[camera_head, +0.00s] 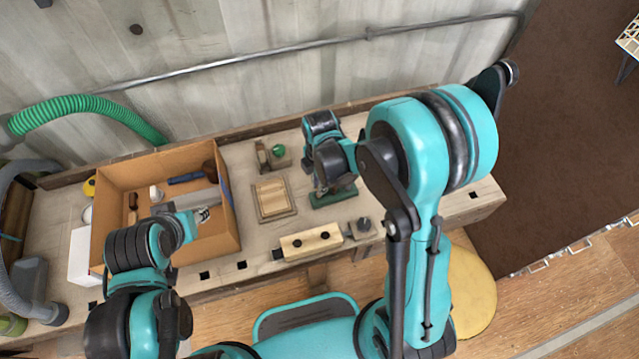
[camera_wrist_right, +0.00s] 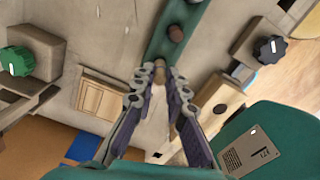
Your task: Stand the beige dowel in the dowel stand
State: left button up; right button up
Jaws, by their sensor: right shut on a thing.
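The dowel stand is a green bar (camera_head: 333,196) on the bench, below my right gripper (camera_head: 334,184). In the right wrist view the bar (camera_wrist_right: 188,20) runs up from the fingertips, with a brown dowel (camera_wrist_right: 176,33) standing in it. My right gripper (camera_wrist_right: 160,72) is shut on the beige dowel (camera_wrist_right: 160,76), of which only a short part shows between the fingertips. The held dowel is over the near end of the stand; I cannot tell whether it sits in a hole. My left gripper (camera_head: 203,214) is over the cardboard box, its jaw state unclear.
The open cardboard box (camera_head: 228,200) holds several tools at the left. A wooden tray (camera_head: 274,197) lies left of the stand. A block with a green knob (camera_head: 278,152) is behind it.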

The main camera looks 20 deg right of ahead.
jog(key=shift+f+b, duration=1.05)
jog(key=shift+b, duration=0.05)
dwell(1.4)
jog(key=o, duration=0.8)
jog(key=shift+r+p, duration=2.55)
jog(key=shift+r, duration=1)
jog(key=shift+f, duration=0.1)
